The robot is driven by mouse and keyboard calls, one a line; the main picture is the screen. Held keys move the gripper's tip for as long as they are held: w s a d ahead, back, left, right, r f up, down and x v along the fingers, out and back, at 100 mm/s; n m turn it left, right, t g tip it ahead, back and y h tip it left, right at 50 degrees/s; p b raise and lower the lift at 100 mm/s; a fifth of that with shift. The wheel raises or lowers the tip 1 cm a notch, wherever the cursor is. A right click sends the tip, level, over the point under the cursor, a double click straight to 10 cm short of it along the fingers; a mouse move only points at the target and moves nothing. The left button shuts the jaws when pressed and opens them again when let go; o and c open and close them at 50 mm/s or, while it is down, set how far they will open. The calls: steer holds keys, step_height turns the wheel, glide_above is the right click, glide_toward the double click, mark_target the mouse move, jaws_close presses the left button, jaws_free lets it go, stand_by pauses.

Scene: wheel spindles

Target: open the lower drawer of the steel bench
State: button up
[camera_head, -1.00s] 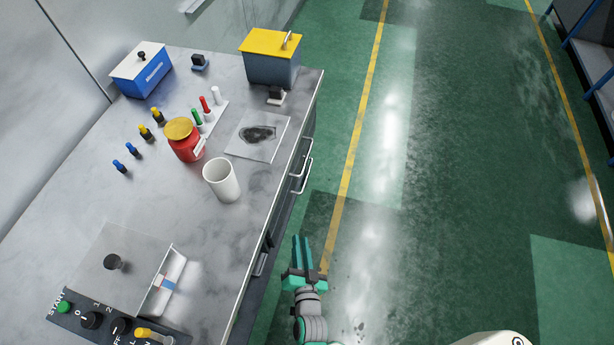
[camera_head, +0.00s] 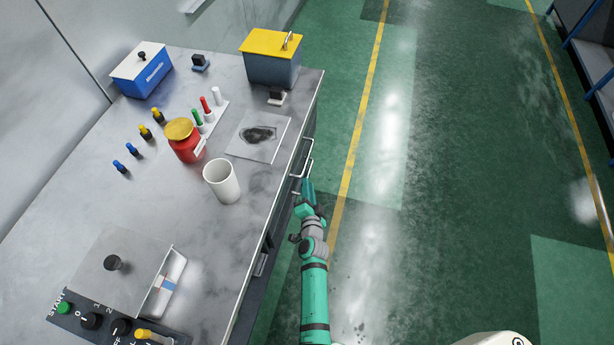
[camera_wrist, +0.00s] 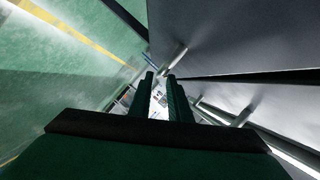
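The steel bench (camera_head: 262,215) runs along the left in the head view, with its drawer fronts on its right side. Two bar handles show there: an upper one (camera_head: 307,153) and a lower one (camera_head: 296,190), partly hidden by my gripper. My gripper (camera_head: 307,184) is beside the drawer fronts, close to the lower handle. In the wrist view my two fingers (camera_wrist: 161,84) are apart with a narrow empty gap. Metal drawer fronts (camera_wrist: 240,45) fill the right of that view, with handle parts (camera_wrist: 174,56) near the fingertips. I cannot tell whether the fingers touch a handle.
A white cup (camera_head: 222,182), a red jar (camera_head: 185,143) and a yellow-lidded box (camera_head: 271,58) stand on the bench top. Another handle (camera_head: 261,262) is on the bench side nearer me. The green floor (camera_head: 430,200) to the right is clear.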

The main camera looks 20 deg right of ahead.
steer(key=shift+x, duration=2.85)
jaws_close()
